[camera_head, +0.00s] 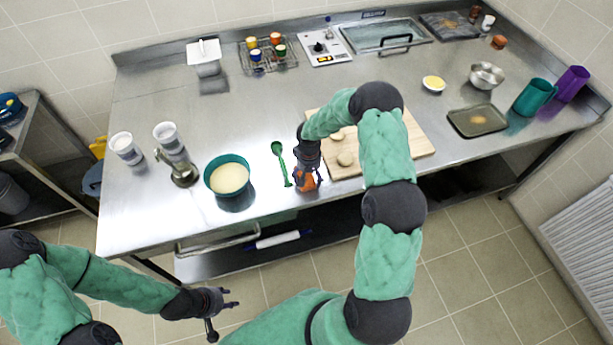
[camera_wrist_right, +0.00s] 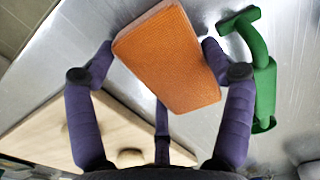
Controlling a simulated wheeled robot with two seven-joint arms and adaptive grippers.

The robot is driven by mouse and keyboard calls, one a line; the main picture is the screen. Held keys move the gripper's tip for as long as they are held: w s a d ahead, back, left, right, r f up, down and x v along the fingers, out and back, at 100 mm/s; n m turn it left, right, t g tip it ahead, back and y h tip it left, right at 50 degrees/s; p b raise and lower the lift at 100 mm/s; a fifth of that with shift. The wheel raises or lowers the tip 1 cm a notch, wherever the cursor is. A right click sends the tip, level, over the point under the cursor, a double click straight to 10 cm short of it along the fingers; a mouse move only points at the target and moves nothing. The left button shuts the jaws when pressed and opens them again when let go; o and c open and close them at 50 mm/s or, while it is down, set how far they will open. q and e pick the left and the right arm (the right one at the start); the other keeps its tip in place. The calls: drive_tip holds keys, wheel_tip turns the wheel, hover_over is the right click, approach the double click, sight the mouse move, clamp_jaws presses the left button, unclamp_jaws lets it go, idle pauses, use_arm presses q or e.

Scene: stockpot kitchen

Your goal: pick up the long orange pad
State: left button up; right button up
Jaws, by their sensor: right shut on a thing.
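The orange pad (camera_wrist_right: 168,60) fills the upper middle of the right wrist view, between the purple fingers of my right gripper (camera_wrist_right: 160,68). My right gripper is shut on the pad, with a finger at each side of it. In the head view the pad (camera_head: 307,182) shows as a small orange patch under my right gripper (camera_head: 308,178), near the counter's front edge. The gripper and wrist hide part of it there. My left gripper (camera_head: 228,300) is open and empty, in front of the counter and over the floor.
A wooden board (camera_head: 415,140) with pale round pieces is to the right. A teal bowl (camera_head: 227,176) stands further left. The counter behind the spoon is clear.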

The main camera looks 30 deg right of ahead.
sight(308, 177)
drive_tip(key=shift+r, duration=0.1)
drive_tip(key=shift+r, duration=0.2)
drive_tip(key=r, duration=0.3)
drive_tip(key=shift+s+a+r, duration=0.15)
drive_tip(key=shift+a, duration=0.1)
drive_tip(key=a+r, duration=0.1)
drive_tip(key=s+a+r, duration=0.1)
drive_tip(key=r, duration=0.1)
drive_tip(key=s+a+r, duration=0.1)
drive_tip(key=r, duration=0.1)
drive_tip(key=shift+s+a, duration=0.15)
drive_tip(key=shift+s, duration=0.1)
drive_tip(key=s+a+r+b, duration=0.1)
drive_tip(key=s+a+r, duration=0.3)
drive_tip(key=a, duration=0.3)
drive_tip(key=shift+s+a, duration=0.2)
drive_tip(key=shift+s, duration=0.65)
